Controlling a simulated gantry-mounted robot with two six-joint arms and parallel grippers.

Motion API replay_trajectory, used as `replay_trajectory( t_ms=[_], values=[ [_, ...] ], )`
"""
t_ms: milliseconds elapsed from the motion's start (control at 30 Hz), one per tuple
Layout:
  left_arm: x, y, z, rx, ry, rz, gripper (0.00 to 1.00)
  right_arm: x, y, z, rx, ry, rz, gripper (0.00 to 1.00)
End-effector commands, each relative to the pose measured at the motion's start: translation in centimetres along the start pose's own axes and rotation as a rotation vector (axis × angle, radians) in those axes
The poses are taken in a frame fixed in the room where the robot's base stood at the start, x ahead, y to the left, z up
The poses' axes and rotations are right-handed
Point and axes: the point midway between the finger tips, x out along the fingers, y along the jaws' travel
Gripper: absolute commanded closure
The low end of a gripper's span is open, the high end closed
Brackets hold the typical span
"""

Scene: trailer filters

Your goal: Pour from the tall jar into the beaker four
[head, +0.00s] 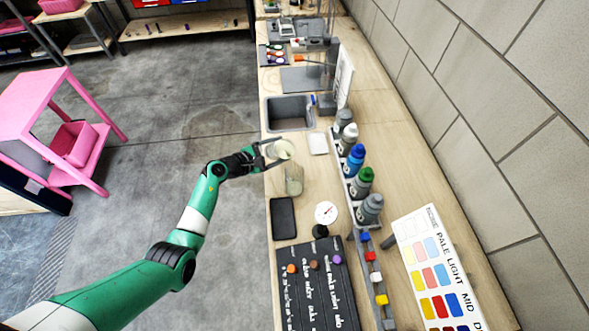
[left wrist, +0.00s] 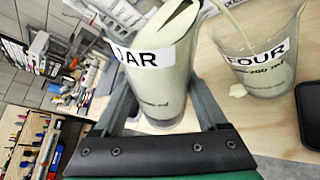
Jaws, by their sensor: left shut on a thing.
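My left gripper (head: 266,157) is shut on the tall jar (head: 281,150), which holds pale green liquid. In the left wrist view the jar (left wrist: 160,75) carries a JAR label and is tilted, its mouth toward the beaker. The clear beaker (head: 294,182) stands on the bench just in front of the jar in the head view. In the left wrist view the beaker (left wrist: 268,80) reads FOUR and has pale green liquid low inside. A thin pale stream (left wrist: 236,22) runs down into it. A pale blob shows at its near side. My right gripper is out of view.
A black slab (head: 283,218) and a round white dial (head: 326,213) lie near the beaker. A rack of bottles (head: 364,180) lines the right side. A grey sink bin (head: 290,113) and a white pad (head: 318,143) are behind.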

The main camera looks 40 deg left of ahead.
Motion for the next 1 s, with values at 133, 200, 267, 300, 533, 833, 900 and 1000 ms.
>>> replay_trajectory(
  t_ms=[133, 200, 267, 300, 533, 833, 900, 1000],
  values=[
    [-0.04, 0.20, 0.17, 0.010, -0.001, 0.007, 1.00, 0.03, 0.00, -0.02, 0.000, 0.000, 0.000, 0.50],
    [-0.05, 0.22, 0.19, 0.015, 0.000, 0.009, 1.00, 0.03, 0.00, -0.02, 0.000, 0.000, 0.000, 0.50],
    [-0.06, 0.25, 0.22, 0.019, 0.000, 0.010, 1.00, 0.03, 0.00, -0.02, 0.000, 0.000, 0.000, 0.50],
    [-0.07, 0.26, 0.23, 0.021, 0.001, 0.011, 1.00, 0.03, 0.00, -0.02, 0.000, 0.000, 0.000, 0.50],
    [-0.11, 0.35, 0.31, 0.035, 0.003, 0.017, 1.00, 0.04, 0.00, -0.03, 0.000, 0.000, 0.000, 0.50],
    [-0.17, 0.43, 0.39, 0.052, 0.005, 0.024, 1.00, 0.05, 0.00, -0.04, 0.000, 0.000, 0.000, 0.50],
    [-0.18, 0.46, 0.41, 0.056, 0.006, 0.026, 1.00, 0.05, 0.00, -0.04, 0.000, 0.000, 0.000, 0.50],
    [-0.20, 0.49, 0.44, 0.062, 0.007, 0.029, 1.00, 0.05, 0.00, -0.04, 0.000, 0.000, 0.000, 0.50]
  ],
)
